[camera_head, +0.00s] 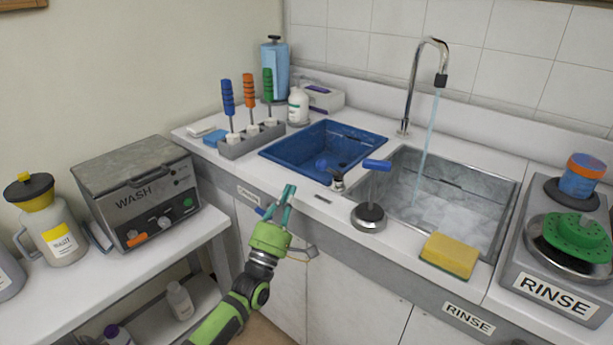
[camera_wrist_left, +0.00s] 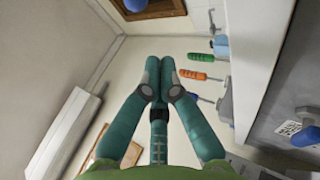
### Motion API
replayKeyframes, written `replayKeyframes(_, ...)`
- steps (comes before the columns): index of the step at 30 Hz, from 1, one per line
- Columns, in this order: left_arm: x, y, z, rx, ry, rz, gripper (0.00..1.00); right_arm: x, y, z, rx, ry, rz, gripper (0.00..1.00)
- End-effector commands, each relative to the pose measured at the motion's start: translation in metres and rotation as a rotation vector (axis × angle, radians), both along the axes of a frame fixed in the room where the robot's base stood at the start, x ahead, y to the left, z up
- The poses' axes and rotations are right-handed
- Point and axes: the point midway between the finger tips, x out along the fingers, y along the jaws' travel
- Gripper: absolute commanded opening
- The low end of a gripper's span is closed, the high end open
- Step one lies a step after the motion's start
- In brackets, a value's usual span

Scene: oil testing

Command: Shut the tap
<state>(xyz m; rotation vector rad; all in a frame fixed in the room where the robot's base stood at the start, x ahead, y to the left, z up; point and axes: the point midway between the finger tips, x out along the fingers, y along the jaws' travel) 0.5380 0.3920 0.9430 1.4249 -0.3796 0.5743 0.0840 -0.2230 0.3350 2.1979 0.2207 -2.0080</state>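The tap is a tall chrome spout (camera_head: 411,85) behind the metal sink, and a stream of water (camera_head: 427,140) runs from it into the sink. A blue lever (camera_head: 377,165) sits on a thin stem above a round metal base (camera_head: 368,217) on the sink's front edge. A smaller chrome fitting (camera_head: 338,182) with a blue knob stands left of it. My left gripper (camera_head: 277,206) is in front of the counter, left of these, touching neither. My right gripper is out of view.
A blue basin (camera_head: 325,139) and a rack (camera_head: 251,139) of coloured-handled tools are on the counter. A yellow sponge (camera_head: 450,255) lies at the metal sink's (camera_head: 488,177) front edge. A wash machine (camera_head: 140,190) stands left; a rinse stand (camera_head: 555,293) is right.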

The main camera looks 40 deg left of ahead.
Motion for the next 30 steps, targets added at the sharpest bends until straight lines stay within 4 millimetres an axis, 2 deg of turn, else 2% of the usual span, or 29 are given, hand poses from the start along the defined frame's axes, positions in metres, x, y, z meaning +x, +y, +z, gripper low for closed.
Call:
replayKeyframes(1, 0.009, 0.002, 0.01, 0.001, -0.002, 0.001, 0.0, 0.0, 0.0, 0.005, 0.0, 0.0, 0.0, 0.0)
replayKeyframes(3, 0.019, -0.001, 0.016, -0.001, 0.0, -0.001, 0.0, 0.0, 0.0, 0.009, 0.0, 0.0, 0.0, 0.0)
replayKeyframes(9, 0.034, -0.017, 0.026, -0.001, 0.002, 0.001, 0.0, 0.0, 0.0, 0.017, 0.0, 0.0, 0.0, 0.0)
replayKeyframes(24, 0.039, -0.022, 0.028, 0.001, 0.003, 0.0, 0.0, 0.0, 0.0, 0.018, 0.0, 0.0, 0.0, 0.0)
replayKeyframes(30, 0.039, -0.022, 0.035, 0.003, 0.026, 0.0, 0.0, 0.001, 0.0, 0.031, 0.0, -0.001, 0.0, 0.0)
